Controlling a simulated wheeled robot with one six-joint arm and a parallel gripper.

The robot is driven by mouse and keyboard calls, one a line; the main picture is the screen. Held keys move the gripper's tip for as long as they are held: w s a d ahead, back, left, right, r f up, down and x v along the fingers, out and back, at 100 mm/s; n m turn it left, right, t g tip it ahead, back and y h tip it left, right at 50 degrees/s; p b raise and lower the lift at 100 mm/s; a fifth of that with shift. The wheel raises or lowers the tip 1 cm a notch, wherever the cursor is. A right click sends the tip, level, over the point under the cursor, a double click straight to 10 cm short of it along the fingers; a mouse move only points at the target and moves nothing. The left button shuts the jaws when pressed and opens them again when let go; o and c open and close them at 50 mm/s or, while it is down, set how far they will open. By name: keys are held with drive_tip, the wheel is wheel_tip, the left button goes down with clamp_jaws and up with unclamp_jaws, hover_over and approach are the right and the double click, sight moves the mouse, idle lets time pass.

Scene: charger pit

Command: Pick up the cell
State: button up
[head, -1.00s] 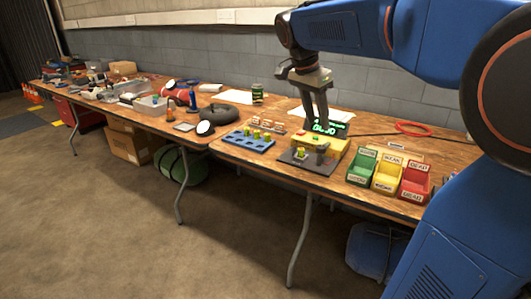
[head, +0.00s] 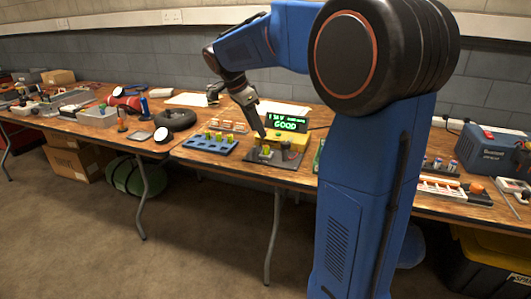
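A small green-yellow cell (head: 267,150) stands upright on the dark plate of the tester (head: 290,135), whose lit green display (head: 288,123) reads GOOD. Several similar cells stand in the blue block (head: 210,146) to its left. My gripper (head: 261,134) points down just above and slightly left of the standing cell, seemingly apart from it. Its fingers overlap from this side, so their opening is hidden. The coloured sorting bins are mostly hidden behind my arm, with only a green edge showing.
A black ring-shaped object (head: 175,120) and a round white-faced item (head: 162,135) lie left of the block. A blue box (head: 490,147) stands at the right. Cluttered boxes and tools fill the left table.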

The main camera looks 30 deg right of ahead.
sight(266, 146)
drive_tip(key=shift+x, duration=4)
clamp_jaws()
